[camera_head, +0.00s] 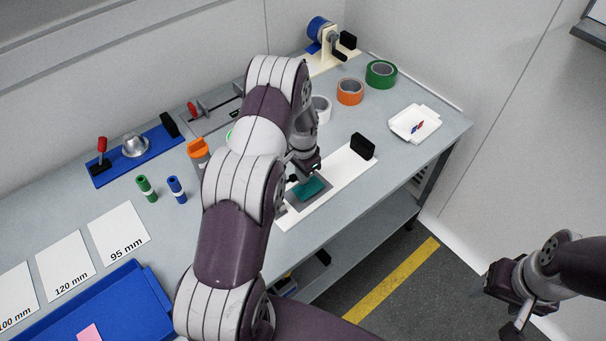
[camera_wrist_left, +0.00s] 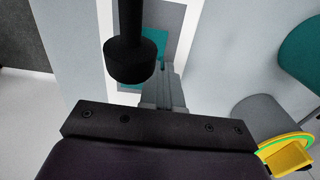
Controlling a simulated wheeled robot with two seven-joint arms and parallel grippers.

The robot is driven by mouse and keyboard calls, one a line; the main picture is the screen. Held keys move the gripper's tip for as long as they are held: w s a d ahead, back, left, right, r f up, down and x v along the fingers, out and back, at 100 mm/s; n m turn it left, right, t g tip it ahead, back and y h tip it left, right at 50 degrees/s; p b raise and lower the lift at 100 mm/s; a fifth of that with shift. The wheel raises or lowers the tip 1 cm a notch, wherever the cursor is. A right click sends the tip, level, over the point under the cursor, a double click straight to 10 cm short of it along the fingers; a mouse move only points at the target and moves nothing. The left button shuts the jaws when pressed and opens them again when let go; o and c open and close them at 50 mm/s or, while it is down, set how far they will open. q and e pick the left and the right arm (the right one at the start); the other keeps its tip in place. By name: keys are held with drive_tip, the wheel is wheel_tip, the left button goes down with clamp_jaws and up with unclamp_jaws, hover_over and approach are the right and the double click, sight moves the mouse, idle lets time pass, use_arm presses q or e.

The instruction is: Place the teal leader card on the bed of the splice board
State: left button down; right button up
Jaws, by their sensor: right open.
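The teal leader card (camera_head: 313,187) is over the grey bed (camera_head: 293,201) of the white splice board (camera_head: 336,185). It also shows in the left wrist view (camera_wrist_left: 157,42), against the grey bed. My left gripper (camera_head: 303,178) points down at the card, its fingers (camera_wrist_left: 162,88) close together at the card's edge and seemingly shut on it. A dark round part hides some of the card in the wrist view. I cannot tell whether the card touches the bed. My right gripper (camera_head: 505,309) is open and empty, off the table at the right.
A black block (camera_head: 362,147) stands at the board's far end. Orange (camera_head: 350,92) and green (camera_head: 381,74) tape rolls and a white tray (camera_head: 414,123) lie beyond. A blue tray (camera_head: 110,308) and labelled sheets (camera_head: 118,232) lie left. My left arm hides the table's middle.

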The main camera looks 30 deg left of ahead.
use_arm(q)
drive_tip(key=shift+f, duration=0.55)
drive_tip(key=shift+a+f, duration=0.25)
drive_tip(key=shift+d+f, duration=0.1)
drive_tip(key=c, duration=1.4)
unclamp_jaws()
drive_tip(key=shift+o, duration=0.2)
use_arm(e)
drive_tip(key=shift+a+r, duration=0.2)
